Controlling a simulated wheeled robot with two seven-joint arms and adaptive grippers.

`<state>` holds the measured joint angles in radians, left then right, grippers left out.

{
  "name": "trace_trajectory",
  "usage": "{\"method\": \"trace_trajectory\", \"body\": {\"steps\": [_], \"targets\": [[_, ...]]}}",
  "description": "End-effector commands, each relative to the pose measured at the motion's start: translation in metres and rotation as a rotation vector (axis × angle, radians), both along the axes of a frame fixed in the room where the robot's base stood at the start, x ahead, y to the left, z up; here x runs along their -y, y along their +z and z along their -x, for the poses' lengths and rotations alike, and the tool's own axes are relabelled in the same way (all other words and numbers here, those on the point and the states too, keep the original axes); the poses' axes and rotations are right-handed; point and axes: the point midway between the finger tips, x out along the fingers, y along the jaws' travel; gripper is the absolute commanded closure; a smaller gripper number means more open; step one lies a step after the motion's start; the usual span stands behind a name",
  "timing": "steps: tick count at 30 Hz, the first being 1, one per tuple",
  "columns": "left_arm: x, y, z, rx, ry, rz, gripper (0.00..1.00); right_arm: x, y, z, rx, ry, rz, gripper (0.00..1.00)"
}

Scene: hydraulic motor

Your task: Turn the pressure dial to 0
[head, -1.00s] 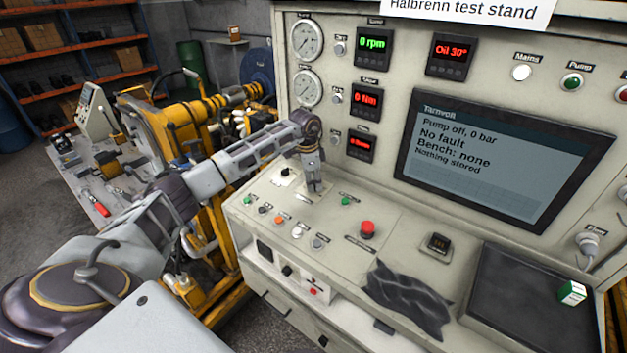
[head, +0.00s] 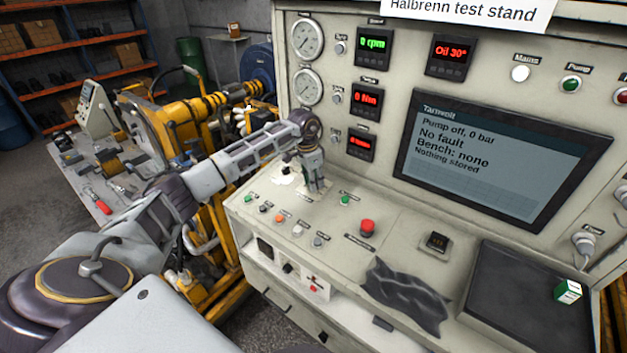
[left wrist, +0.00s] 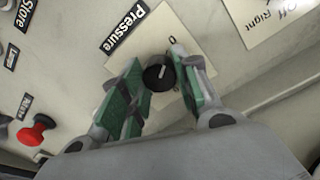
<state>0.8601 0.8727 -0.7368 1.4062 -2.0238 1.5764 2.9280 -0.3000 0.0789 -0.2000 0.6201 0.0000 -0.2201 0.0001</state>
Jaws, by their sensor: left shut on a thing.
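The pressure dial (left wrist: 158,76) is a small round black knob with a pale pointer mark, on a cream plate labelled "Pressure" in the left wrist view. A "0" is printed just past its far edge. My left gripper (left wrist: 155,88) has its green-padded fingers on either side of the knob and is shut on it. In the head view my left gripper (head: 316,184) points down at the back left of the sloped panel and hides the dial. The screen (head: 490,160) reads "Pump off, 0 bar", "No fault", "Bench: none", "Nothing stored". My right gripper is not in view.
A red mushroom button (head: 367,227) and small coloured buttons sit on the panel near the gripper. A dark cloth (head: 408,295) lies at the front. A black tray (head: 500,315) with a small green and white box (head: 568,291) is at the right. Gauges (head: 307,39) stand behind.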

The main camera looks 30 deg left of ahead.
Motion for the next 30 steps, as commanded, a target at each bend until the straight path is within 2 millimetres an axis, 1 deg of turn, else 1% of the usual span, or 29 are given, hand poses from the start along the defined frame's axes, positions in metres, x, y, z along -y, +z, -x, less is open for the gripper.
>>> {"method": "trace_trajectory", "body": {"steps": [2,3,8,14,17,22,26,30], "targets": [[-0.001,0.002,-0.001,0.004,0.002,0.001,0.93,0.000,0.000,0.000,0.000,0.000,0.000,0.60],[-0.001,0.002,-0.001,0.004,0.002,0.001,0.66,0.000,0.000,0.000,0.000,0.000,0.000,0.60],[-0.001,0.001,-0.001,0.004,0.001,0.000,0.46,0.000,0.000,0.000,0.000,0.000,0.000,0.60],[0.000,0.001,0.000,0.002,0.000,0.000,0.46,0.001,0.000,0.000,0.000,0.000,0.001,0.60],[0.000,0.001,0.000,0.001,-0.001,0.000,0.46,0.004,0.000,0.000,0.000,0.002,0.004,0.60],[-0.001,0.004,0.000,0.001,-0.001,0.000,0.46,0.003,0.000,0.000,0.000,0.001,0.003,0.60],[-0.002,0.013,0.001,0.003,0.000,-0.001,0.46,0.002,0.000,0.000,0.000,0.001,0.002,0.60],[-0.002,0.030,0.003,0.004,-0.001,-0.001,0.46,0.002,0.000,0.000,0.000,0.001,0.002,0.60]]}}
